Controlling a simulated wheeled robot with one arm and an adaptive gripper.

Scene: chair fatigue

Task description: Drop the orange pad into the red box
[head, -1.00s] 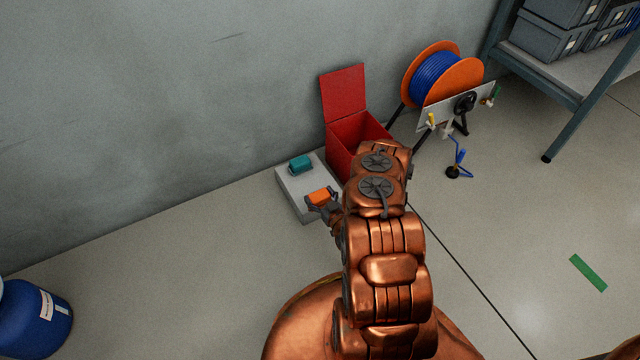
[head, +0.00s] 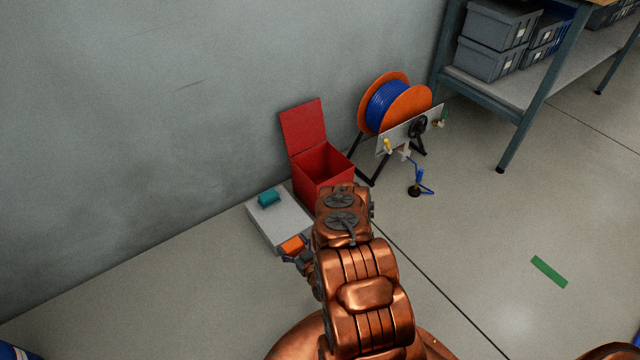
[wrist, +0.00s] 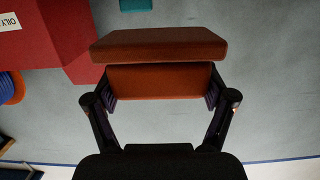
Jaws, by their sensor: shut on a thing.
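The orange pad (head: 292,245) is held between the fingers of my gripper (head: 296,254), over the front edge of a low grey block. In the wrist view the orange pad (wrist: 158,80) spans the space between both fingers of my gripper (wrist: 160,98), which are shut on its sides. The red box (head: 322,168) stands on the floor against the wall, behind and to the right of the pad, with its lid raised. In the wrist view the red box (wrist: 62,40) is at the upper left. My arm hides part of the box's front.
A teal pad (head: 268,197) lies on the grey block (head: 285,215) beside the box. An orange reel with blue cable (head: 400,100) and a panel stand right of the box. A shelf (head: 510,90) with grey bins is farther right. The floor at right is open.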

